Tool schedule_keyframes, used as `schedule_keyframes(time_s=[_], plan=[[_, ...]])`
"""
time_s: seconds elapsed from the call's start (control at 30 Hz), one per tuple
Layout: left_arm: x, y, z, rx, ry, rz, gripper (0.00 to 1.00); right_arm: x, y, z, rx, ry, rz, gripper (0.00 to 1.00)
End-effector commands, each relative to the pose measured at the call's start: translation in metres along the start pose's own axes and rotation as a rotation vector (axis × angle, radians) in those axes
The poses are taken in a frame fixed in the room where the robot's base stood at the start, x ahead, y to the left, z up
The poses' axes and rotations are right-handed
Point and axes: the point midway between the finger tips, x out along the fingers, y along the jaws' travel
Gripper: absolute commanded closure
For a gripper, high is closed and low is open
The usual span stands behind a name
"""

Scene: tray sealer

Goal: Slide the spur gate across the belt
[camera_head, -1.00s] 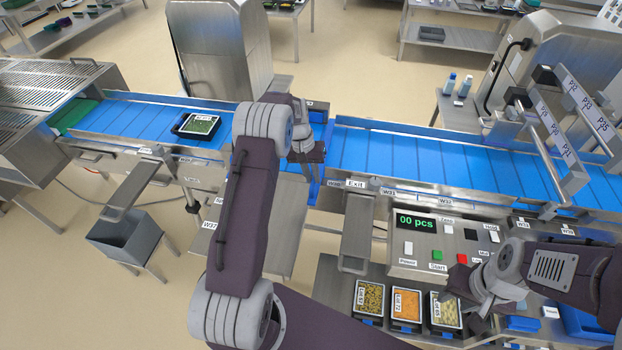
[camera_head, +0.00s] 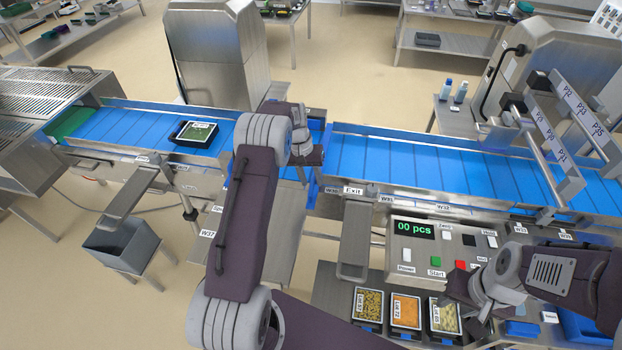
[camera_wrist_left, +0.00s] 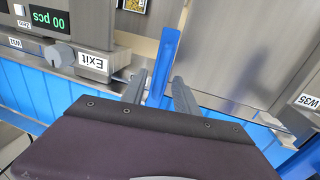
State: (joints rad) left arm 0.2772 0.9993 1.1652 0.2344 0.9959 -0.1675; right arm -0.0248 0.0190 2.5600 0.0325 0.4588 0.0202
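The spur gate appears as an upright blue bar (camera_wrist_left: 163,60) in the left wrist view, near the Exit label (camera_wrist_left: 93,62). In the head view a blue strip (camera_head: 317,180) shows at the break in the blue belt (camera_head: 420,165), partly hidden by my left gripper. My left gripper (camera_head: 310,158) is over this break. In the left wrist view its two fingers (camera_wrist_left: 160,92) are apart, one on each side of the bar, with gaps visible. My right gripper (camera_head: 468,296) is above the small trays beside the control panel; its fingers are unclear.
A filled black tray (camera_head: 196,133) sits on the left belt. The control panel (camera_head: 436,245) reads 00 pcs. Several food trays (camera_head: 368,303) stand in front of it. A grey bin (camera_head: 122,245) is at lower left, and labelled rails (camera_head: 560,135) cross the right belt.

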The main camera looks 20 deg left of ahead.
Motion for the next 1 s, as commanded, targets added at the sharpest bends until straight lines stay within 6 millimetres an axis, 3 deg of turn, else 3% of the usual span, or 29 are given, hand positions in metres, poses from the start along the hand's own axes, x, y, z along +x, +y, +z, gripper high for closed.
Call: schedule_keyframes(time_s=[0.13,0.3,0.5,1.0], plan=[[-0.014,-0.001,-0.002,0.000,0.005,-0.001,0.64,0.009,0.000,0.001,0.000,0.000,0.000,0.64],[-0.053,-0.001,-0.003,0.000,0.007,0.000,0.64,0.020,0.000,0.002,0.000,0.000,0.000,0.64],[-0.085,0.000,-0.002,0.000,0.003,0.000,0.64,0.023,0.001,0.002,0.000,0.000,0.000,0.64],[-0.090,0.000,-0.002,0.000,-0.001,0.000,0.64,0.023,0.001,0.002,0.000,0.000,0.000,0.64]])
